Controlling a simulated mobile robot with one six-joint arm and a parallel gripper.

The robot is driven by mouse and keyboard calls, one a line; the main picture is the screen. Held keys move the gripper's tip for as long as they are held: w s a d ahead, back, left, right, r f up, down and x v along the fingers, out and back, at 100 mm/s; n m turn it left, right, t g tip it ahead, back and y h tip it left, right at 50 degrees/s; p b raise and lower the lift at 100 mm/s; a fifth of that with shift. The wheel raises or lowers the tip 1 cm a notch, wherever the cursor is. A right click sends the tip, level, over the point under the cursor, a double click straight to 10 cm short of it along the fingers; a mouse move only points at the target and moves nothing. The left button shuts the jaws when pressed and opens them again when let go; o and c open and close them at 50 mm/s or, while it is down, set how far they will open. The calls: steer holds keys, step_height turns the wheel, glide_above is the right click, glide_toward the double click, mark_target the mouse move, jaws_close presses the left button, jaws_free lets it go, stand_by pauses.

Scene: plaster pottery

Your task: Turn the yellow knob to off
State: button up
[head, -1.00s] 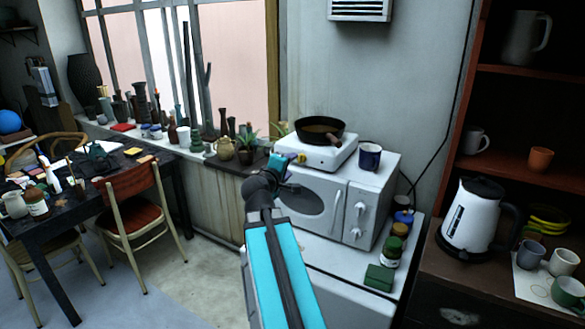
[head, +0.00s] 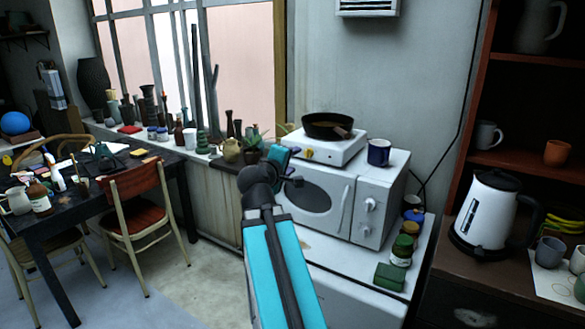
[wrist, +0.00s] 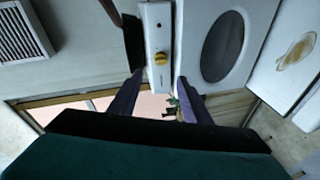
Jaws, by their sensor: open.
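The yellow knob (head: 309,154) is on the front face of the white hot plate (head: 343,150). In the wrist view the knob (wrist: 160,58) shows just beyond my fingertips, in line with the gap between them. Its pointer direction is too small to tell. My gripper (head: 291,165) is open and empty, a little left of the knob and apart from it. In the wrist view both dark fingers of my gripper (wrist: 160,78) are spread wide. A dark frying pan (head: 325,125) sits on the hot plate.
The hot plate stands on a white microwave (head: 321,209), with a blue mug (head: 379,152) beside it. A potted plant (head: 252,145) and several vases line the windowsill at the left. A white kettle (head: 484,213) stands at the right.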

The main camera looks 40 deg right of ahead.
steer(key=shift+s+a+b, duration=0.2)
steer(key=shift+a+b, duration=0.2)
steer(key=shift+b, duration=0.45)
